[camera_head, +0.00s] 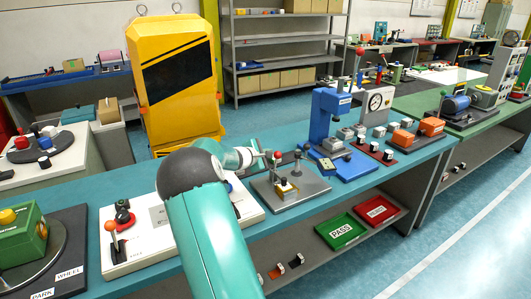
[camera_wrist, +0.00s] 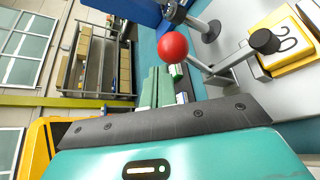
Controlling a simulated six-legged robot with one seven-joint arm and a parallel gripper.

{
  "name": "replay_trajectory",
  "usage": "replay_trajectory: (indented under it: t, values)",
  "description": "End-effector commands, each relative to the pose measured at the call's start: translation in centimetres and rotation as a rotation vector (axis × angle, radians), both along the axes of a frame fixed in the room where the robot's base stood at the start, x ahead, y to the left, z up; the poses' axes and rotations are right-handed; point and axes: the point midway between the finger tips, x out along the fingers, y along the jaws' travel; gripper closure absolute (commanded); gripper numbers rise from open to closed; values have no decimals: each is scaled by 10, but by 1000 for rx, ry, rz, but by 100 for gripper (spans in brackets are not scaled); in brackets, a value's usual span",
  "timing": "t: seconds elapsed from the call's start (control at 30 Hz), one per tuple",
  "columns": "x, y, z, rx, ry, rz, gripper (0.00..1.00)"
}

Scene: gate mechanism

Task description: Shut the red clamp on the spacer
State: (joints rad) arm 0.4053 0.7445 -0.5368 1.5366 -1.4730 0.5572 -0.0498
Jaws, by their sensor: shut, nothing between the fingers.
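The red clamp shows its red ball (camera_head: 277,155) atop a lever that stands roughly upright over a grey baseplate (camera_head: 312,188). The ball also shows large in the wrist view (camera_wrist: 172,45), with the clamp's metal arm and black tip (camera_wrist: 264,41) to its right. A yellow block, apparently the spacer (camera_head: 283,186), is low beside the lever; it shows at the wrist view's upper right (camera_wrist: 295,62). I cannot tell whether the tip touches it. My gripper (camera_head: 266,154) is shut and empty, close to the ball's left; contact is unclear.
A blue press (camera_head: 329,118) stands to the right on the teal bench. A white panel with an orange-knobbed lever (camera_head: 111,227) is at the left. Green PASS (camera_head: 340,231) and red trays (camera_head: 376,211) lie on the lower shelf. A yellow cabinet (camera_head: 175,75) stands behind.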

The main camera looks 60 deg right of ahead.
Motion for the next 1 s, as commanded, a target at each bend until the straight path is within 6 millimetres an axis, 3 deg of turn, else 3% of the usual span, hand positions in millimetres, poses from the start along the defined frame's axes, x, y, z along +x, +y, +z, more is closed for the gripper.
replay_trajectory:
  t: [0.43, 1.0]
  values:
    - [-14, 7, -1, 1, 1, 1, 100]
    - [-16, 6, 0, -2, 1, -4, 100]
